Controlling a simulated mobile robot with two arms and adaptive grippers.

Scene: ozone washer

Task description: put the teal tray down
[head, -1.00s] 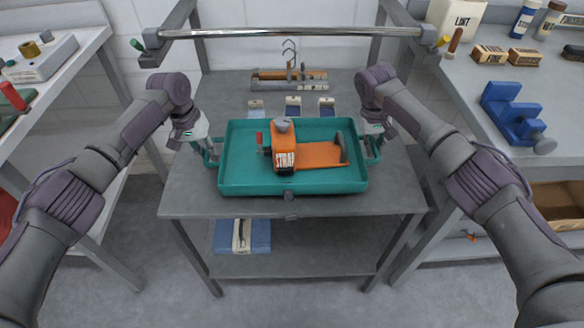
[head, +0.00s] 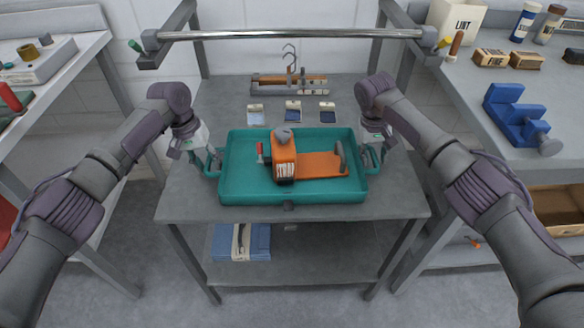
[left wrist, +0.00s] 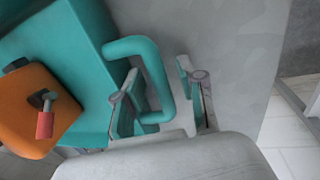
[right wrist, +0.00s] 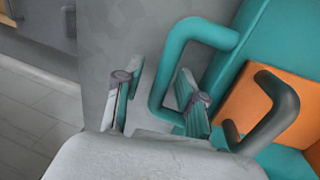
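The teal tray (head: 290,198) sits level on the grey table and appears to rest on it. It carries an orange strapping tool (head: 285,160) with a flat orange plate. My left gripper (head: 214,160) is at the tray's left handle. In the left wrist view its fingers (left wrist: 163,103) stand apart, with the teal handle (left wrist: 152,75) between them and a gap beside it. My right gripper (head: 372,158) is at the right handle. In the right wrist view its fingers (right wrist: 158,100) are also apart on either side of the handle (right wrist: 165,75), not clamped on it.
Several small sample cards (head: 293,112) and a rack with a hook (head: 289,84) lie behind the tray on the table (head: 390,200). A metal bar (head: 290,34) spans above the back. Side benches stand left and right, with a blue fixture (head: 516,116) on the right one.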

